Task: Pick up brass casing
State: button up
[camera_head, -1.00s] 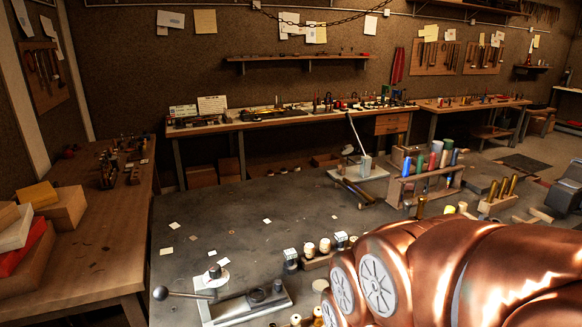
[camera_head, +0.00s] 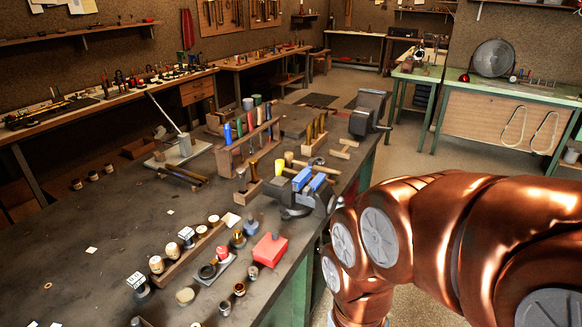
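Several upright brass-coloured cylinders (camera_head: 315,128) stand in a small wooden block at the far right part of the dark workbench (camera_head: 110,225). A few small brass-coloured round pieces (camera_head: 239,289) lie near the bench's front right edge. I cannot tell which of these is the brass casing. My copper-coloured arm fills the lower right of the view, beyond the bench's right edge. My gripper is out of the picture, so its state and anything in it are hidden.
A blue-jawed vise (camera_head: 308,188) sits on the bench's right edge, beside a wooden rack of coloured handles (camera_head: 247,140). A red box (camera_head: 269,250) and several small parts crowd the near right. The bench's left middle is mostly clear. A green table (camera_head: 510,95) stands behind.

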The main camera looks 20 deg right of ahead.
aim_at(255, 176)
jog(key=z, duration=1.6)
jog(key=i, duration=0.85)
jog(key=u, duration=2.75)
jog(key=i, duration=0.5)
